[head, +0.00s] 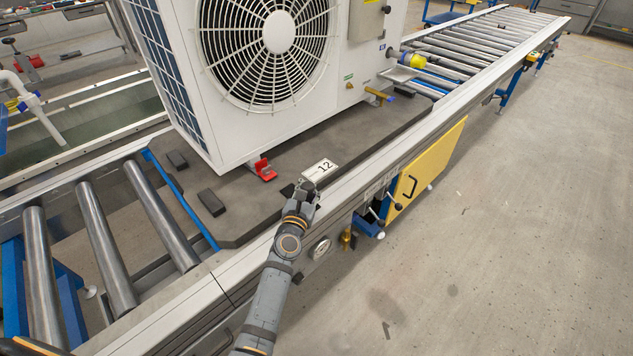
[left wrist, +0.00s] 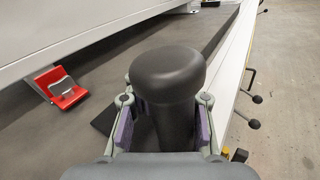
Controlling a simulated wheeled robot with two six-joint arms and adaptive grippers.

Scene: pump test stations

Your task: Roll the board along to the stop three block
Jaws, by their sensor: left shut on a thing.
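The board (head: 250,205) is a dark grey slab lying on the roller line, with a large white fan unit (head: 225,120) standing on it. A white label reading 12 (head: 320,171) lies on its near edge. My left gripper (head: 301,196) is at that near edge, beside the label. In the left wrist view my left gripper (left wrist: 163,125) is shut on a black round-topped knob (left wrist: 168,75), with a purple pad on each side. The knob's foot is hidden. I cannot pick out a block marked stop three.
Bare rollers (head: 103,245) lie left of the board, and more rollers (head: 480,40) run to the far right. A light side rail (head: 400,140) runs along the near side, with a yellow panel (head: 430,165) and levers below. A red clip (head: 264,169) is at the unit's foot.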

